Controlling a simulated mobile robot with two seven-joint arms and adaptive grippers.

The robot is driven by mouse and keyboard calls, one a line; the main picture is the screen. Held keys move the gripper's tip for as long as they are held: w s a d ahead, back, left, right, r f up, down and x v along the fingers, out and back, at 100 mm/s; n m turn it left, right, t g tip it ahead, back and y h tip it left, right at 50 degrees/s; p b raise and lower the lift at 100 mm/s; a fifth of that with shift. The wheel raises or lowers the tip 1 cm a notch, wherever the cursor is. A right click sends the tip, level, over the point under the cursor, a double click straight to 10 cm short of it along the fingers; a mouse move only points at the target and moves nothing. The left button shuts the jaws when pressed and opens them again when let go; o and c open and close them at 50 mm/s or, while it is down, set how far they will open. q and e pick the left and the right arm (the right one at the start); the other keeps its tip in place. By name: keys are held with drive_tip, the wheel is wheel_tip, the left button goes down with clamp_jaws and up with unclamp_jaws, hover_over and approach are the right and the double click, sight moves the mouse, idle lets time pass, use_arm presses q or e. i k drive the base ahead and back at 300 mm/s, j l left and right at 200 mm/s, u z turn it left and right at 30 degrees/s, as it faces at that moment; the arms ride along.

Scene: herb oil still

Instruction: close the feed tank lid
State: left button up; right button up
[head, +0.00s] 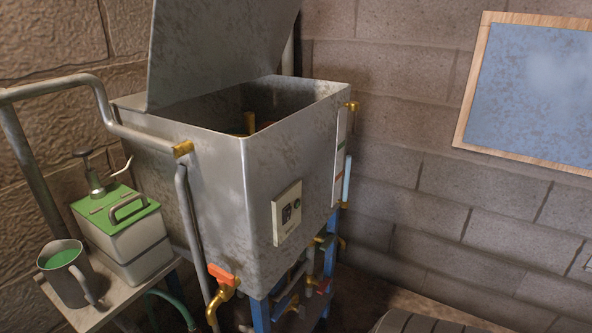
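The feed tank (217,174) is a large grey metal box on a blue stand, in the middle left of the head view. Its lid (215,47), a flat grey metal panel, stands raised and tilted up above the tank's left and back side. The tank's top is open, and part of its dark inside shows with some brass fittings in it. The lid's upper edge is cut off by the top of the picture. Neither my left gripper nor my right gripper is in view.
A grey pipe (103,100) runs along the tank's left side. A shelf (92,313) at lower left holds a green-topped container (135,244) with a pump and a metal jug (66,281). An orange-handled tap (221,277) sticks out low in front. A framed panel (533,92) hangs at right.

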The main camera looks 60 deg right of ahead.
sight(197, 47)
drive_tip(key=k+j+z, duration=0.15)
drive_tip(key=z, duration=1.25)
drive_tip(key=l+u, duration=0.2)
drive_tip(key=u, duration=0.15)
